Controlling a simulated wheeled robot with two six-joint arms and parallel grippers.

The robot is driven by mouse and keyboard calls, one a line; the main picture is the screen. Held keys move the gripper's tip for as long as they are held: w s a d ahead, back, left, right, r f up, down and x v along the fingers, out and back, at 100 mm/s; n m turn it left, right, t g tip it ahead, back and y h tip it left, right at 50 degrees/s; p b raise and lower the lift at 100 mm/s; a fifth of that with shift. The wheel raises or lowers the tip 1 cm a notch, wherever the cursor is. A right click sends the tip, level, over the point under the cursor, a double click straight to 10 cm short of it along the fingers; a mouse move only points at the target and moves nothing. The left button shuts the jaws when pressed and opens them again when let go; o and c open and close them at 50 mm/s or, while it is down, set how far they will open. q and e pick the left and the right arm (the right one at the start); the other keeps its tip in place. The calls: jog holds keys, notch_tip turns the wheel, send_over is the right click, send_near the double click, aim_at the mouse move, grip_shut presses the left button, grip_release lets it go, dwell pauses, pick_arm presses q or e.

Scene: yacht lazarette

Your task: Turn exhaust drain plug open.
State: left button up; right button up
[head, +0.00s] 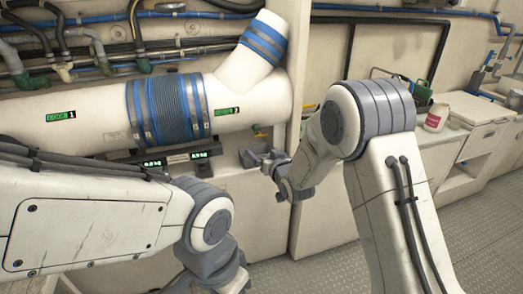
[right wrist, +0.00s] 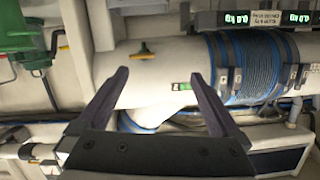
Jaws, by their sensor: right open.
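The exhaust drain plug (right wrist: 145,50), with a yellow T-shaped handle, is on the underside of the white exhaust pipe (right wrist: 165,65). In the head view the plug (head: 259,131) shows small below the right end of the pipe (head: 60,116). My right gripper (head: 257,156) is open and empty just below the plug. In the right wrist view the two fingers of this gripper (right wrist: 158,76) are spread, with the plug beyond their tips and apart from them. My left wrist is low in the head view; its fingers are not clear.
A ribbed blue hose (head: 172,108) with clamps wraps the pipe. Green-lit displays (head: 177,159) sit beneath it. Hoses and green valves (head: 143,64) run above. The floor there is clear.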

aim_at(259, 134)
pick_arm(q)
jog(key=shift+f+b, duration=0.35)
jog(key=shift+f, duration=0.45)
pick_arm(e)
jog(key=w+f+t, duration=0.2)
jog(key=w, duration=1.1)
jog(key=shift+a+f+m+t, duration=0.15)
jog(key=shift+a+m+t, duration=0.15)
jog(key=shift+t, duration=0.1)
jog(key=shift+c, duration=0.3)
